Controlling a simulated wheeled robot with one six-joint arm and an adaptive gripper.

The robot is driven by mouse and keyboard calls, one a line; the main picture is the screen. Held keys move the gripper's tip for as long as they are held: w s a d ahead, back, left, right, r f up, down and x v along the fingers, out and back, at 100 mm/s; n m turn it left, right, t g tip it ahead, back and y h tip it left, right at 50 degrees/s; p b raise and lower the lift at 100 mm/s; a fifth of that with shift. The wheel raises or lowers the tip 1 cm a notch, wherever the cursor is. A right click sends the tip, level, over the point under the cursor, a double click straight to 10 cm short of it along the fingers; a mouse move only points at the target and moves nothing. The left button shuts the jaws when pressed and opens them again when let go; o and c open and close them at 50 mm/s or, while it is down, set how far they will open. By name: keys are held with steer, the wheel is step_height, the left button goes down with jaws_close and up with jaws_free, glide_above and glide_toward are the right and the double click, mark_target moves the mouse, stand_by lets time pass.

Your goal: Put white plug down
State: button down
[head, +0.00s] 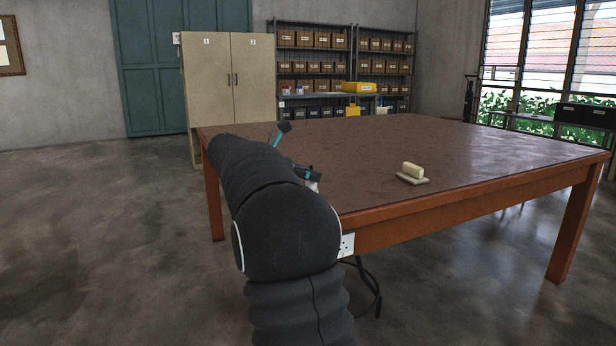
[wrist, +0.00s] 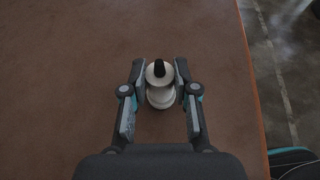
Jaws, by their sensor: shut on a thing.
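The white plug (wrist: 160,98) is a round, stepped white piece with a dark tip pointing toward the top of the wrist view. It sits between the two fingers of my gripper (wrist: 160,88), which are closed on its sides. In the head view my gripper (head: 312,178) is over the near left part of the brown table (head: 450,150), mostly hidden behind my arm. A small bit of white (head: 314,187) shows just under it there. I cannot tell whether the plug touches the tabletop.
A cream block on a pale flat base (head: 412,172) stands on the table to the right of my gripper. A white socket plate (head: 346,245) is on the table's front edge, with a dark cable (head: 368,285) below. Much of the tabletop is bare.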

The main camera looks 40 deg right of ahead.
steer(key=c, duration=0.9)
jaws_free()
steer(key=shift+a+r, duration=0.2)
steer(key=p+v, duration=0.1)
steer(key=v, duration=1)
steer(key=shift+a+r+p, duration=0.15)
steer(key=shift+a+p, duration=0.1)
steer(key=shift+p, duration=0.15)
